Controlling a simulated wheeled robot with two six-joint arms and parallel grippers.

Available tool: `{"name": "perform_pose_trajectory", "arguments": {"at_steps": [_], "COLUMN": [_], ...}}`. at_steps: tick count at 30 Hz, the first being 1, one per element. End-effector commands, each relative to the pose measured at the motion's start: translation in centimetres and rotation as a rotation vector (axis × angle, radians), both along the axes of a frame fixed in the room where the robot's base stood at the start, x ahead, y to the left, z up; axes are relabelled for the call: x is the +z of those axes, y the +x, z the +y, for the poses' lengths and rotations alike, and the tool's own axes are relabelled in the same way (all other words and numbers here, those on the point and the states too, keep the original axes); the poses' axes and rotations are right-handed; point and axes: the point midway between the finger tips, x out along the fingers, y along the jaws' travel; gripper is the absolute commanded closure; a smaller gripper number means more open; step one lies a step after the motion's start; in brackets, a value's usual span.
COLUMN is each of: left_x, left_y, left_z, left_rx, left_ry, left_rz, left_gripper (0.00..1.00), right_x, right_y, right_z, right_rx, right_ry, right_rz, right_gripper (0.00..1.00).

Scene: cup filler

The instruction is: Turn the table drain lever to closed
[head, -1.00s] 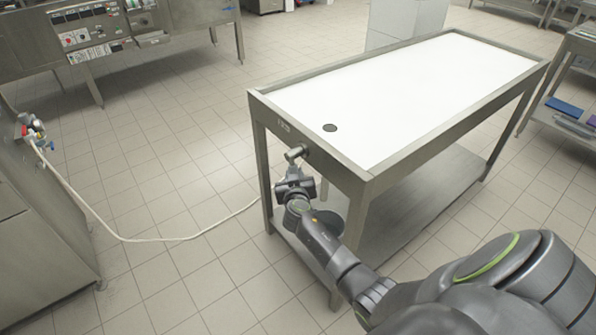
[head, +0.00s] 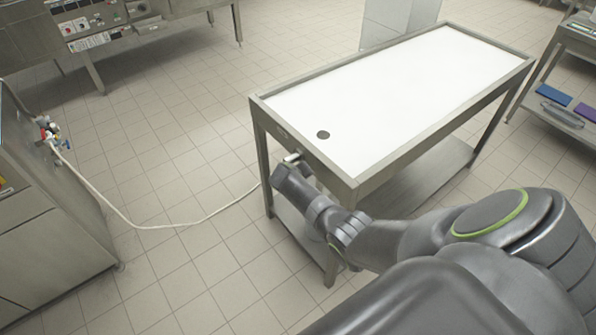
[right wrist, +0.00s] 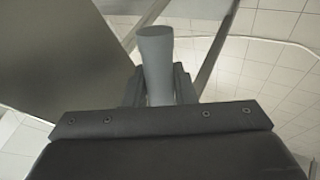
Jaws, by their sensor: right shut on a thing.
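The table (head: 365,178) has a white top and a metal frame. A dark round drain hole (head: 323,135) is near its left end. A short metal drain fitting (head: 292,157) sticks out below the rim at that end. My right gripper (head: 284,170) is at this fitting, with its fingers mostly hidden by my wrist. In the right wrist view, a grey cylindrical piece, seemingly the drain lever (right wrist: 155,50), stands between the fingers of my right gripper (right wrist: 158,88), which are shut on it. Whether the lever is at open or closed cannot be told. My left gripper is not in view.
A white hose (head: 165,226) runs over the tiled floor from taps (head: 52,133) on a metal cabinet at left towards the table. The table's lower shelf (head: 425,165) is empty. A shelf at right holds blue and purple items (head: 555,95). Floor left of the table is mostly free.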

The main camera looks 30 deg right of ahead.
Motion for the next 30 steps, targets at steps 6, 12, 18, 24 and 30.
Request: {"name": "perform_pose_trajectory", "arguments": {"at_steps": [6, 12, 18, 24, 30], "left_x": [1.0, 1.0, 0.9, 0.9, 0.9], "left_y": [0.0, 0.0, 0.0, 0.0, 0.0], "left_z": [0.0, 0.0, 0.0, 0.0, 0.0], "left_rx": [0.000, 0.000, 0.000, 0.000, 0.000], "left_ry": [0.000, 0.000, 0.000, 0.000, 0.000], "left_rz": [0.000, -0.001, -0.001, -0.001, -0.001], "left_gripper": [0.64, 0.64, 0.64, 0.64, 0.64], "right_x": [1.3, 1.9, 2.4, 2.5, 2.6], "right_y": [-0.3, -0.4, -0.5, -0.5, -0.5], "right_z": [0.0, 0.0, 0.0, 0.0, 0.0], "right_rx": [-0.001, 0.000, 0.000, -0.001, -0.001], "right_ry": [-0.013, -0.023, -0.029, -0.031, -0.033], "right_rz": [0.182, 0.303, 0.379, 0.410, 0.415], "right_gripper": [1.00, 1.00, 1.00, 1.00, 1.00]}}
